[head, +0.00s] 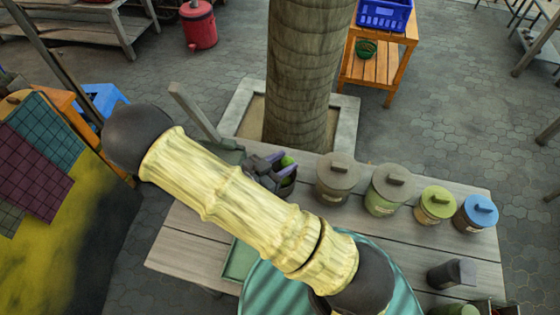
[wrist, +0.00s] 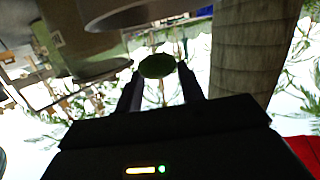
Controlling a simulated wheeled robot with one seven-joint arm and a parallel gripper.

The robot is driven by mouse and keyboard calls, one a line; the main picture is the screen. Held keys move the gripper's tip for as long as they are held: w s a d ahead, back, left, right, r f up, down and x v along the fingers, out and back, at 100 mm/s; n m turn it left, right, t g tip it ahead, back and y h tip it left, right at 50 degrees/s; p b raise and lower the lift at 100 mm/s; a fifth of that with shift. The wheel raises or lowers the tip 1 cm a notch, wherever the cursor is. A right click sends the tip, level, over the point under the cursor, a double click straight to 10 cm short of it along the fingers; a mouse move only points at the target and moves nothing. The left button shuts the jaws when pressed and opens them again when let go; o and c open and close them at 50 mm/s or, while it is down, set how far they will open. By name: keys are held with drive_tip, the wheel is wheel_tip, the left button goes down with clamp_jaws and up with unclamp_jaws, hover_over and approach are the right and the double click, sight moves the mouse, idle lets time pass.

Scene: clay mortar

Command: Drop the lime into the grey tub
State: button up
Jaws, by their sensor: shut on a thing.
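The lime (wrist: 157,66) is a small green fruit held between the two dark fingers of my gripper (wrist: 159,82) in the wrist view. In the head view the lime (head: 287,161) shows as a green spot at my gripper (head: 277,162), above the back left part of the table and partly hidden by the fingers. A dark grey open container (head: 288,187), perhaps the grey tub, shows just below the lime, mostly hidden by my arm. The lime looks above it; I cannot tell whether it is inside the rim. A grey rounded rim (wrist: 150,14) crosses the top of the wrist view.
Several lidded canisters stand right of the gripper: a brown-grey one (head: 338,180), a green one with a grey lid (head: 388,192), a lime-green one (head: 436,206) and a blue one (head: 477,215). A thick trunk (head: 305,75) rises behind the table (head: 195,235). My arm covers the table's middle.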

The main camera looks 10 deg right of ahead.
sight(281, 162)
drive_tip(key=shift+s+a+f+b, duration=0.1)
drive_tip(key=shift+a+f+b, duration=0.05)
drive_tip(key=shift+f+b, duration=0.9)
drive_tip(key=shift+a+f+b, duration=0.1)
drive_tip(key=shift+f+b, duration=0.55)
drive_tip(key=shift+f, duration=0.65)
drive_tip(key=o, duration=1.1)
drive_tip(key=shift+r, duration=0.15)
wheel_tip(281, 162, up, 10)
drive_tip(key=shift+f+p, duration=0.1)
drive_tip(key=shift+p, duration=0.25)
drive_tip(key=shift+w, duration=0.2)
